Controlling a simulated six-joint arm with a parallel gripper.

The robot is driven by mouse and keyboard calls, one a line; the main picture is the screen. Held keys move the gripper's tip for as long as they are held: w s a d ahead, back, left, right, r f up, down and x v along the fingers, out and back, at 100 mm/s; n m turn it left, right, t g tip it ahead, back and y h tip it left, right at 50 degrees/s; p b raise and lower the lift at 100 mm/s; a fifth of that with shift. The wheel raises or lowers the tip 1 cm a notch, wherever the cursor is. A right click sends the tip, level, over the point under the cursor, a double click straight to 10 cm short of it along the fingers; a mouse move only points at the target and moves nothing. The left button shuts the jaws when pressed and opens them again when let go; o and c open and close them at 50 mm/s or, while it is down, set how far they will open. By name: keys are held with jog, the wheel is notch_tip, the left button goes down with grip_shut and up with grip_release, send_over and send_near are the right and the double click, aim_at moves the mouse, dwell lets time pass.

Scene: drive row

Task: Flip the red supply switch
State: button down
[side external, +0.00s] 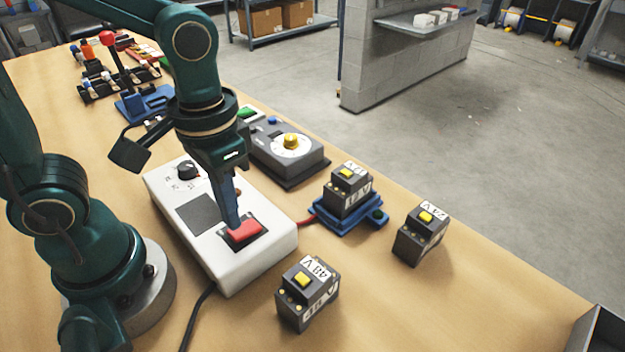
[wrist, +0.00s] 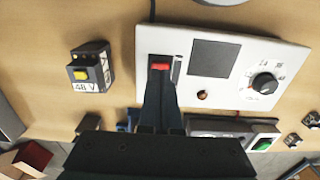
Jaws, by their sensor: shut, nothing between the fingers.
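The red supply switch (side external: 246,232) is a red rocker set in a dark frame on the white supply box (side external: 262,262). In the wrist view the red switch (wrist: 160,67) shows just beyond the fingertips, on the white box (wrist: 290,50). My gripper (side external: 234,222) is shut and empty, pointing down with its tips at the switch's far edge. In the wrist view my gripper (wrist: 160,80) covers part of the switch frame. I cannot tell whether the tips touch the rocker. The box also has a dark panel (side external: 198,213) and a black knob (side external: 187,169).
A 48 V block (side external: 307,295) stands in front of the box, and a 24 V block (side external: 421,236) stands to the right. Another block (side external: 348,192) sits on a blue dock (side external: 345,222). A grey unit with a yellow knob (side external: 291,141) stands behind. A black cable (side external: 197,315) leaves the box.

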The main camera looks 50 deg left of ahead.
aim_at(235, 232)
jog(key=shift+f, duration=1.05)
dwell(0.9)
jog(key=shift+r, duration=3.55)
jog(key=shift+s+a+r+t, duration=0.1)
jog(key=shift+a+r+t, duration=0.1)
jog(key=shift+a+t, duration=0.55)
jog(key=shift+a+r+t, duration=0.2)
jog(key=shift+a+t, duration=0.1)
jog(key=shift+t, duration=0.8)
jog(key=shift+s+a+r+t, duration=0.1)
jog(key=shift+a+r+t, duration=0.1)
jog(key=shift+a+t, duration=0.55)
